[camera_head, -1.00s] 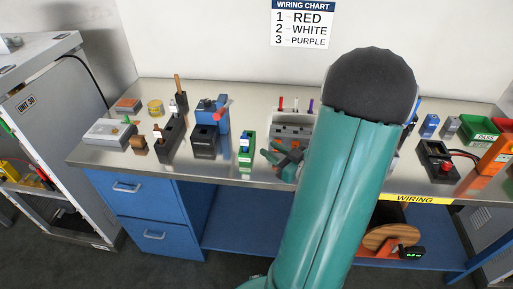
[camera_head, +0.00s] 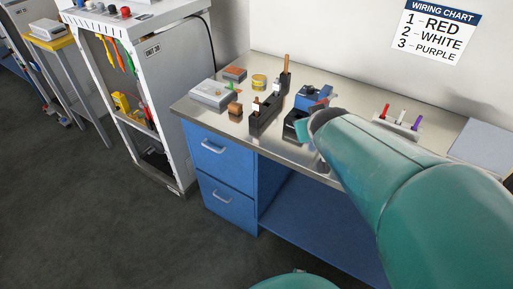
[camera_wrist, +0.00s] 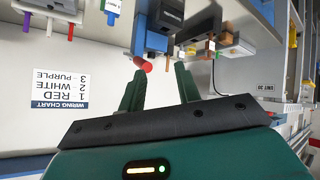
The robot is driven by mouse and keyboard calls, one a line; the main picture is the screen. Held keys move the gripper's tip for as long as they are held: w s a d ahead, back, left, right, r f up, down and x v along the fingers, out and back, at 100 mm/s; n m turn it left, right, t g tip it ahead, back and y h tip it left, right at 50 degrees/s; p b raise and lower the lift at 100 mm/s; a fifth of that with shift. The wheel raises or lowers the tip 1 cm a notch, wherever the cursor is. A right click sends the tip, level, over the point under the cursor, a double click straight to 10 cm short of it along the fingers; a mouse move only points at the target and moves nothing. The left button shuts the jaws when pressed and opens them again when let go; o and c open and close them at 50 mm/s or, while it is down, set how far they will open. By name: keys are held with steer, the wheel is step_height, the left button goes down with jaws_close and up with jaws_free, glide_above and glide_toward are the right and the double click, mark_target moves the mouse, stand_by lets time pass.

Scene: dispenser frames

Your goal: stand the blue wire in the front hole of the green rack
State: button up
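The green rack (camera_wrist: 112,6) seems to show only as a green and white piece at the top edge of the wrist view, which is upside down. Its holes cannot be made out. In the head view my arm hides its place on the bench. In the head view my gripper is mostly hidden behind my arm.
The blue vise (camera_head: 312,97) stands on the metal bench (camera_head: 225,118). Left of it are a long black holder (camera_head: 264,117), a yellow tin (camera_head: 259,82) and a grey box (camera_head: 212,94). Red, white and purple wires (camera_head: 401,117) stand at the back right. Open floor lies in front.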

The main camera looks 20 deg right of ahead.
steer(key=s+a+g+y, duration=0.2)
steer(key=s+a, duration=0.4)
steer(key=a, duration=0.2)
steer(key=s+a+r+n+g+y, duration=0.1)
steer(key=s+a+g+y, duration=0.1)
steer(key=s+a, duration=0.3)
steer(key=a, duration=0.4)
steer(key=shift+s+a+r+y, duration=0.15)
steer(key=shift+s+r+y, duration=0.05)
steer(key=shift+s+y, duration=0.15)
